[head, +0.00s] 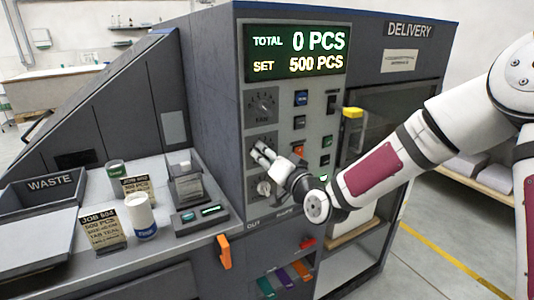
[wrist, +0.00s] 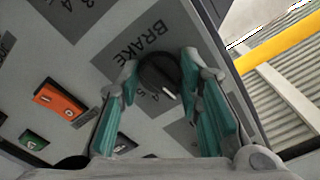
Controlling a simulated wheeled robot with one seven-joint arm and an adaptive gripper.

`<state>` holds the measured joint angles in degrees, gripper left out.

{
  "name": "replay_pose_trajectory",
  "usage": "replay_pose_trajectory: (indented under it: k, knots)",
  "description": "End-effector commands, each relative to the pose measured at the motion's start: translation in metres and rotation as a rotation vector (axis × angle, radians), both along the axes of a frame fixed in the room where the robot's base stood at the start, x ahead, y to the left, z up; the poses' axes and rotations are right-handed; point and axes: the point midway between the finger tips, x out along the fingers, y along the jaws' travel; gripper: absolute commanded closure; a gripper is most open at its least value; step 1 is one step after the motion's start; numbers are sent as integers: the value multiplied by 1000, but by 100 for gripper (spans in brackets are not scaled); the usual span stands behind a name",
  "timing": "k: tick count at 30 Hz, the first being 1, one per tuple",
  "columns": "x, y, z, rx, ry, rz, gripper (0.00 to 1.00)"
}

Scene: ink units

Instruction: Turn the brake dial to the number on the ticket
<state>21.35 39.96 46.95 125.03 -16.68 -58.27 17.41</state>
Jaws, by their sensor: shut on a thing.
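The brake dial (wrist: 158,70) is a dark round knob on a grey plate lettered BRAKE in the wrist view. A short white mark shows on it; most of the numbers around it are hidden or too unclear to read. My gripper (wrist: 162,92) is shut on the dial, with one teal-padded finger on each side. In the head view my gripper (head: 262,154) is at the middle dial plate and hides the knob.
Another dial (head: 263,104) is above my gripper, and a further knob (head: 264,188) is below it. Buttons, including an orange one (wrist: 60,100), sit beside the dial. A yellow-topped handle (head: 352,113) projects at the right. A white tub (head: 140,216) stands beside the ticket.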

Motion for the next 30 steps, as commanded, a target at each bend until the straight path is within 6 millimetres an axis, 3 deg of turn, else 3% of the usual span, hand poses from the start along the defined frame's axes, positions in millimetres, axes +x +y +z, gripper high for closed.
replay_pose_trajectory:
  k: [15,30]
  knots:
    - [-1,0,0,277,190,0,95]
    - [-1,1,0,327,223,1,95]
